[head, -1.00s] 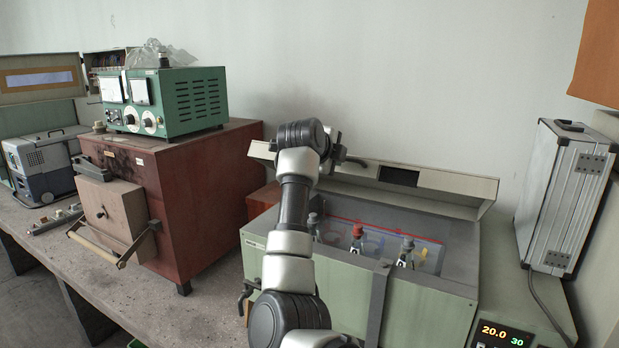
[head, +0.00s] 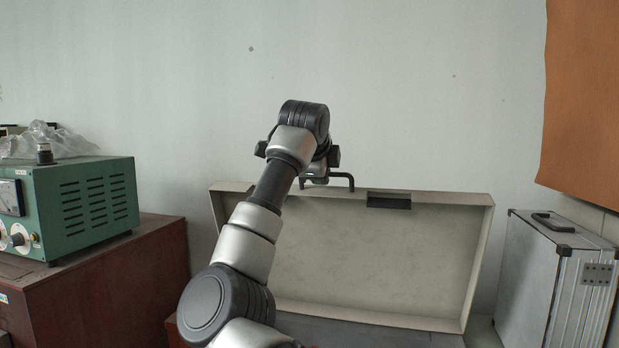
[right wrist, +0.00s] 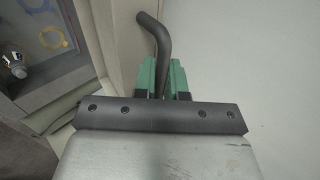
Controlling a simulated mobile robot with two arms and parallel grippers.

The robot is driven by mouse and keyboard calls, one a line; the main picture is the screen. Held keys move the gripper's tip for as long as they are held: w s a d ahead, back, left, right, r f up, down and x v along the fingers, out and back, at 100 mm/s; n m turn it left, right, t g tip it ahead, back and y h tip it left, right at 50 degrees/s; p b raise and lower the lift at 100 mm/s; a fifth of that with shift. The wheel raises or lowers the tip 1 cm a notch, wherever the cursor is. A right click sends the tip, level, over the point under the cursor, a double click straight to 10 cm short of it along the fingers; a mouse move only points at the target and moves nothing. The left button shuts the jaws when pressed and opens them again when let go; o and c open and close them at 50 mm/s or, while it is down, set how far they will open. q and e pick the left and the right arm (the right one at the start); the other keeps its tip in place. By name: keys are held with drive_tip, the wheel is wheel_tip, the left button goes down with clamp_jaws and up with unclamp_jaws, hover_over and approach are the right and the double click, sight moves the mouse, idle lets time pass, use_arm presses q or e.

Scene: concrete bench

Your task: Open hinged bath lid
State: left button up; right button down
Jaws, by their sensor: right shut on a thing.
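The bath lid (head: 390,255) stands raised at the back of the bath, its pale inner face toward me in the head view. A dark bent handle (head: 342,177) sits at its top edge. My right gripper (right wrist: 161,80) is shut on this handle (right wrist: 153,35), with green fingers on either side of it in the right wrist view. In the head view my right arm crosses in front of the lid and mostly hides the gripper. The bath body is mostly below the head view; part of its inside (right wrist: 45,55) shows in the right wrist view. My left gripper is not in view.
A silver case (head: 555,280) stands right of the lid. A green instrument (head: 85,205) sits on a red-brown cabinet (head: 110,290) at left. An orange panel (head: 585,110) hangs at upper right. The wall (head: 420,90) is behind the lid, with bare space above it.

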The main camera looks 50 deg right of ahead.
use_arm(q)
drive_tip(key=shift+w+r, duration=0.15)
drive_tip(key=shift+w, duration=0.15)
use_arm(e)
drive_tip(key=shift+w+d, duration=0.2)
drive_tip(key=shift+d, duration=0.2)
drive_tip(key=c, duration=1.5)
unclamp_jaws()
drive_tip(key=shift+c, duration=0.2)
drive_tip(key=o, duration=0.3)
drive_tip(key=shift+w+d+f, duration=0.1)
drive_tip(key=shift+d, duration=0.1)
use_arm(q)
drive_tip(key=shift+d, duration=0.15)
use_arm(e)
drive_tip(key=shift+o, duration=0.2)
drive_tip(key=shift+a, duration=0.15)
use_arm(q)
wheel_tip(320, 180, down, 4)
drive_tip(key=b, duration=0.4)
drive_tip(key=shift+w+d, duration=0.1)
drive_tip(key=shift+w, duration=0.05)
use_arm(e)
drive_tip(key=v, duration=1)
drive_tip(key=shift+r, duration=0.5)
drive_tip(key=shift+a, duration=0.15)
